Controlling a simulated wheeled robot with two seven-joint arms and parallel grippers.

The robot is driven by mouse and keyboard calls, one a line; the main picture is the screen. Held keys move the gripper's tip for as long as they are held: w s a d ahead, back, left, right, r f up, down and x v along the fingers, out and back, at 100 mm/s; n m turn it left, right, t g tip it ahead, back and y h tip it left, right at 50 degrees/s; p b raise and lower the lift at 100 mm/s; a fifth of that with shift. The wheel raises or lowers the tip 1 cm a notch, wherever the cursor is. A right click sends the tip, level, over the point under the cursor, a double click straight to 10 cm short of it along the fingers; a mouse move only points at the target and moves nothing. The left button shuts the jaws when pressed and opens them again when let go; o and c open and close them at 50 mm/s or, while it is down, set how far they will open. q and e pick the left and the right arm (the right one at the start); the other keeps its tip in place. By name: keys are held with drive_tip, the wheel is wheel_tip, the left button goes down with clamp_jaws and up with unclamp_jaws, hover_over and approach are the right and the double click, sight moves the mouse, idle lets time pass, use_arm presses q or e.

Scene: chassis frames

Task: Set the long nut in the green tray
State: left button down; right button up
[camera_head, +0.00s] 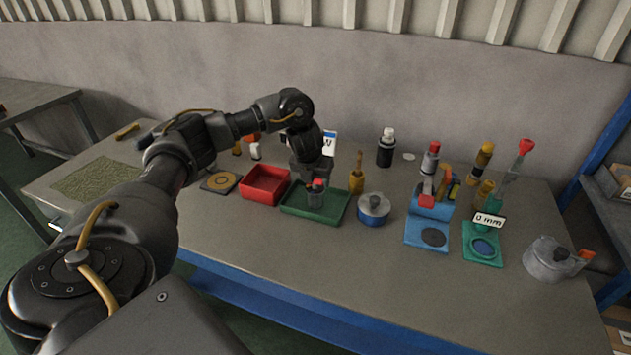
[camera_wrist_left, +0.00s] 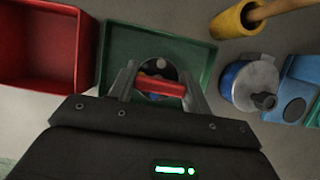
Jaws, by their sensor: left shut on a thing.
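My left gripper (camera_head: 314,182) points down over the green tray (camera_head: 336,217). My right gripper is not in view.
A red tray (camera_head: 264,184) adjoins the green tray on the left. A yellow holder with a handle (camera_head: 356,176) and a round blue-and-grey pot (camera_head: 373,208) stand close on the right. Blue and green stands (camera_head: 428,230) lie further right. The table front is clear.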

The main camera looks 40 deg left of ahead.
use_arm(q)
drive_tip(key=c, duration=0.7)
unclamp_jaws()
drive_tip(key=shift+o, duration=0.2)
drive_tip(key=shift+d+r, duration=0.1)
drive_tip(key=shift+r, duration=0.25)
drive_tip(key=p+v, duration=0.4)
drive_tip(key=v, duration=0.7)
drive_tip(key=shift+s+r, duration=0.15)
drive_tip(key=shift+s, duration=0.1)
